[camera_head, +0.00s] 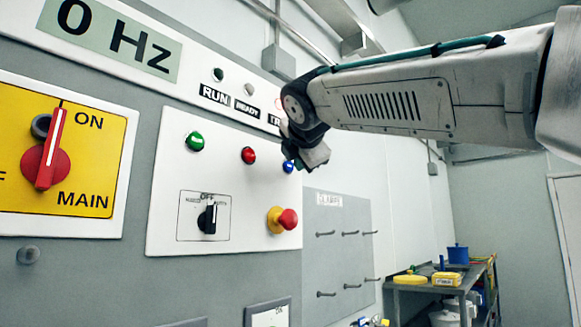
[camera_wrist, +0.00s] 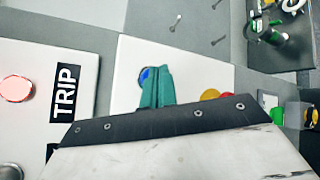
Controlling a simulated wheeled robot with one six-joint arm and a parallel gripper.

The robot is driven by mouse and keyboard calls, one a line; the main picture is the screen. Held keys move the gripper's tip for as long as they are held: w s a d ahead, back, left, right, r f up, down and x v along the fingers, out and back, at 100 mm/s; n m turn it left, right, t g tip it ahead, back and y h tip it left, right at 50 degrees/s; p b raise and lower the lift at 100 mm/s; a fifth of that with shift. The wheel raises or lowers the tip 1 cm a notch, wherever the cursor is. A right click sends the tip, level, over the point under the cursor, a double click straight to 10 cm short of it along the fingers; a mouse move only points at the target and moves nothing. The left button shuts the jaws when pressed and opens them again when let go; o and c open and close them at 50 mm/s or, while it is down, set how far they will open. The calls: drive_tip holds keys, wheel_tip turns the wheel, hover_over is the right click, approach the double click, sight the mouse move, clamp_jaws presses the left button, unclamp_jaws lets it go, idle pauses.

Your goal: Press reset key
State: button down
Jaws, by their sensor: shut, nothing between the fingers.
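A round blue button (camera_head: 288,166) sits on the white control plate (camera_head: 165,220), right of a red and a green button. No label for it is readable. My gripper (camera_head: 296,163) is shut and empty, right in front of the blue button. In the wrist view, the closed teal fingers (camera_wrist: 150,72) largely cover the blue button (camera_wrist: 146,76). I cannot tell whether the fingertips touch it or stop just short.
The plate also carries a green button (camera_head: 195,141), a red button (camera_head: 248,155), a black selector (camera_head: 208,217) and a yellow-red emergency stop (camera_head: 284,219). A red lamp (camera_wrist: 16,89) by the TRIP label looks lit. A red MAIN switch (camera_head: 45,165) points to ON.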

drive_tip(key=shift+w+a, duration=0.15)
drive_tip(key=shift+a, duration=0.05)
drive_tip(key=shift+w+a, duration=0.3)
drive_tip(key=shift+a, duration=0.05)
idle(0.8)
drive_tip(key=shift+s+d, duration=0.55)
drive_tip(key=shift+d, duration=0.1)
drive_tip(key=shift+s+d, duration=0.8)
drive_tip(key=shift+d, duration=0.2)
drive_tip(key=shift+s+d, duration=0.75)
drive_tip(key=shift+d, duration=0.25)
